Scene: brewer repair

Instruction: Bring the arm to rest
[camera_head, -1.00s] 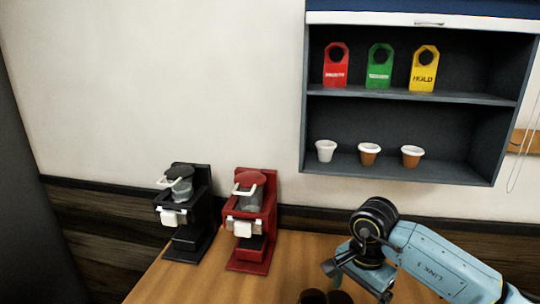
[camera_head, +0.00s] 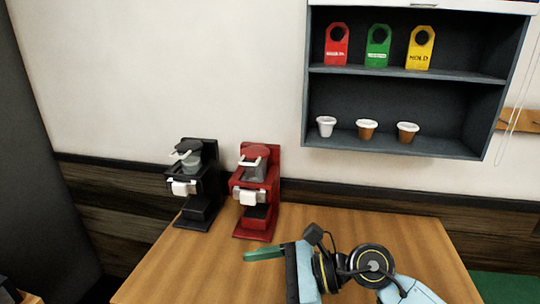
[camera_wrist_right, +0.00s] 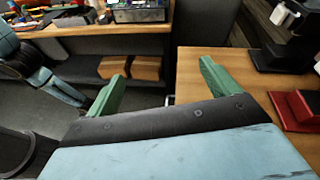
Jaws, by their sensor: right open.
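My right arm reaches in from the bottom right over the wooden table (camera_head: 190,270) in the head view. Its gripper (camera_head: 262,254) points left, with a green finger in front of the red brewer (camera_head: 257,190) and clear of it. In the right wrist view the gripper (camera_wrist_right: 162,85) has its two green fingers wide apart, with nothing between them. My left gripper is not seen; a blue arm link of mine shows at the left of the wrist view.
A black brewer (camera_head: 197,185) stands left of the red one. A wall shelf (camera_head: 405,75) holds red, green and yellow tags and three small cups. The wrist view shows a cluttered bench (camera_wrist_right: 75,31) with boxes (camera_wrist_right: 146,68) on its lower shelf.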

